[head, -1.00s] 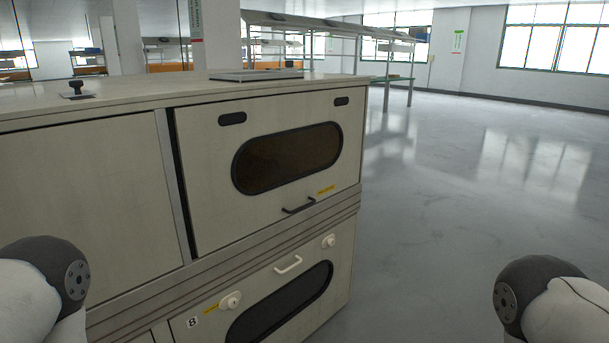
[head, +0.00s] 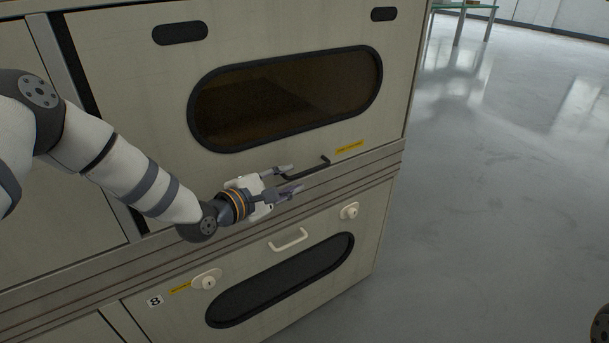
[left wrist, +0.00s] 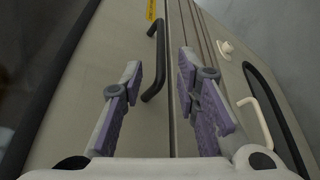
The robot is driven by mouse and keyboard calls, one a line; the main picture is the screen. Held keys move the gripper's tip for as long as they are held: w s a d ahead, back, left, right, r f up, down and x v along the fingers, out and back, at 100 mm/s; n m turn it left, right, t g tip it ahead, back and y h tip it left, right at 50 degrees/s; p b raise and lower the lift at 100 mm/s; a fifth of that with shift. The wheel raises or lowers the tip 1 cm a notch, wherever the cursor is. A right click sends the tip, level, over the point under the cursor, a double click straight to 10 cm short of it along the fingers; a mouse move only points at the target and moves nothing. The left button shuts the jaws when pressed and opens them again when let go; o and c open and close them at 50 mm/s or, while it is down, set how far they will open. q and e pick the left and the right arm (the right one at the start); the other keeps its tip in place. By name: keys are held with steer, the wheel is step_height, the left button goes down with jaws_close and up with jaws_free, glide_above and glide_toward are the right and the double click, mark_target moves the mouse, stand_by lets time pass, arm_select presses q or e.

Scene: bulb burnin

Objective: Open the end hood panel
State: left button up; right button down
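The end hood panel (head: 130,65) is the upper beige panel with a long dark oval window (head: 290,98). It looks closed. Its black bar handle (head: 308,170) is at the lower edge, beside a yellow label; the handle also shows in the left wrist view (left wrist: 156,62). My left gripper (head: 291,181) is open and empty, with its fingertips close to the handle's left end. In the left wrist view the gripper (left wrist: 160,85) has its purple-padded fingers apart, and the handle lies ahead between them. I cannot tell whether they touch. My right gripper is not in view.
Below is a lower panel with a white handle (head: 290,240), two white round latches and a dark oval window (head: 283,280). A ribbed ledge runs between the panels. The floor (head: 500,190) to the right is clear.

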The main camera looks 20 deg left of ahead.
mark_target(297, 176)
arm_select(q)
steer(key=x, duration=0.5)
steer(key=shift+f+b, duration=0.1)
steer(key=shift+b, duration=0.2)
steer(key=shift+c, duration=0.6)
jaws_close()
steer(key=shift+d, duration=0.1)
